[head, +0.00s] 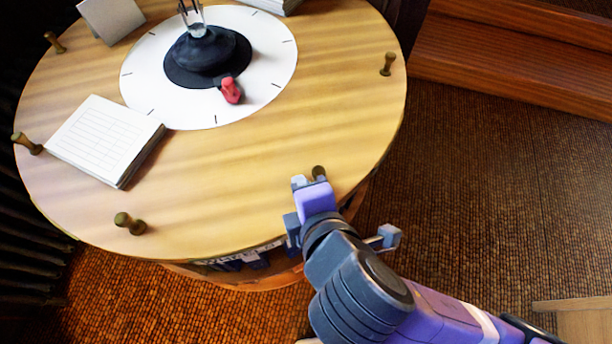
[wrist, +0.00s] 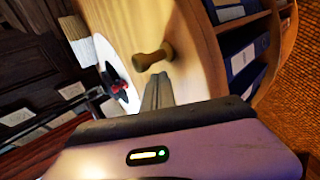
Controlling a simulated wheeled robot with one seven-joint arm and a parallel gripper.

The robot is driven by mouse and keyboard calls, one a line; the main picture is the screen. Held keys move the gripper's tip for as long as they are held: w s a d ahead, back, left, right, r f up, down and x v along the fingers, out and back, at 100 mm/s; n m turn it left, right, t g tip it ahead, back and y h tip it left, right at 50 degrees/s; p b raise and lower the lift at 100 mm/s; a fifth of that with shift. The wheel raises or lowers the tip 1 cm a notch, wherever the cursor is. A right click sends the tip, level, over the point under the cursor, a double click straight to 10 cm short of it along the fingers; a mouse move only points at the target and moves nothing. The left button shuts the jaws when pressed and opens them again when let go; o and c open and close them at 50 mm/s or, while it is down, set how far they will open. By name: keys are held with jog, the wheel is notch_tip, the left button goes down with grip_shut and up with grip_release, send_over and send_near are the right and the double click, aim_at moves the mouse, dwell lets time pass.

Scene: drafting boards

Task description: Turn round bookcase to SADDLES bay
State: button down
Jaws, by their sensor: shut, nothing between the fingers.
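The round bookcase (head: 225,180) has a light wooden top with several short brass-coloured pegs around its rim. My gripper (head: 308,182) is at the near right edge of the top, its fingers shut and empty. One peg (head: 318,172) stands right beside the fingertips. In the wrist view this peg (wrist: 153,57) is just beyond the shut fingers (wrist: 158,80); I cannot tell whether they touch. Shelves with blue binders (wrist: 243,60) show below the top in the wrist view. No label reading SADDLES can be made out.
On the top are a white dial disc (head: 150,75) with a black-based stand (head: 205,50) and red pointer (head: 231,90), a ruled paper stack (head: 105,138) and a grey card (head: 112,16). Wooden steps (head: 510,55) are at the upper right. Brown woven floor is open at right.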

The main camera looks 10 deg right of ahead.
jog(key=shift+w+d, duration=0.1)
jog(key=shift+d, duration=0.4)
jog(key=shift+w+d, duration=0.1)
